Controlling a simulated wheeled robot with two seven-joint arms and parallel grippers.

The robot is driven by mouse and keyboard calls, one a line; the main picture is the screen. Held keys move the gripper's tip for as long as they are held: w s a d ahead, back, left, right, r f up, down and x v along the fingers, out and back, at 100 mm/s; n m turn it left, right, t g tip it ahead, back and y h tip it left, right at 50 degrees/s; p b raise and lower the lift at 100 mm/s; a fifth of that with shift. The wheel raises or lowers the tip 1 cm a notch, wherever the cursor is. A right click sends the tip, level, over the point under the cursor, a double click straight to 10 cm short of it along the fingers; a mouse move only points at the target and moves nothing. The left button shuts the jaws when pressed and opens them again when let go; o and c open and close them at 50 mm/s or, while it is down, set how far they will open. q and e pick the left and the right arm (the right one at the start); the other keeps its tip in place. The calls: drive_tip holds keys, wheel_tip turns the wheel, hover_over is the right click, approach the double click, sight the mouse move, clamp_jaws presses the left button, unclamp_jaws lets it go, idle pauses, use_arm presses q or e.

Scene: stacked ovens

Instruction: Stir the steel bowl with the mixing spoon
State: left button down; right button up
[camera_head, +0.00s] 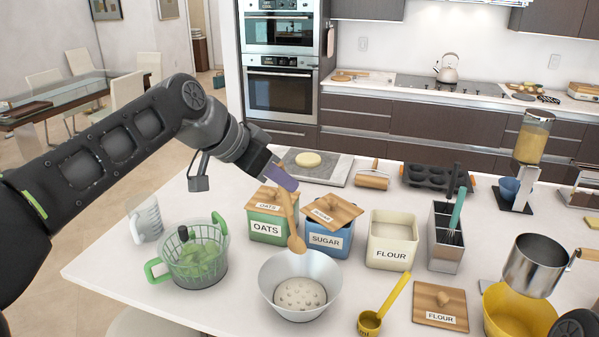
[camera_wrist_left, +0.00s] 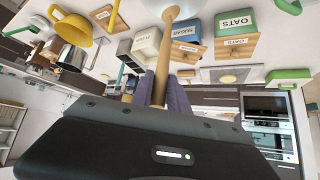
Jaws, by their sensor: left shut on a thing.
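My left gripper (camera_head: 284,177) is shut on the wooden mixing spoon (camera_head: 292,214), holding it near its upper end. The spoon is tilted slightly, with its head down at the back rim of the steel bowl. The steel bowl (camera_head: 277,282) stands on the counter with a pale, speckled round mass inside. I cannot tell whether the spoon touches the bowl. In the left wrist view the spoon (camera_wrist_left: 161,70) runs between the purple fingers (camera_wrist_left: 160,92), and its head overlaps the bowl at the top edge. My right gripper does not show.
Behind the bowl stand oats (camera_head: 266,228), sugar (camera_head: 325,240) and flour (camera_head: 392,238) canisters. A green salad spinner (camera_head: 197,265) is on the left. A yellow measuring spoon (camera_head: 385,303) lies close on the right. A steel pot (camera_head: 534,264) and yellow bowl (camera_head: 497,315) are farther right.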

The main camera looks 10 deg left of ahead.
use_arm(q)
drive_tip(key=shift+d, duration=0.25)
drive_tip(key=shift+s+a, duration=0.1)
drive_tip(key=shift+f, duration=0.15)
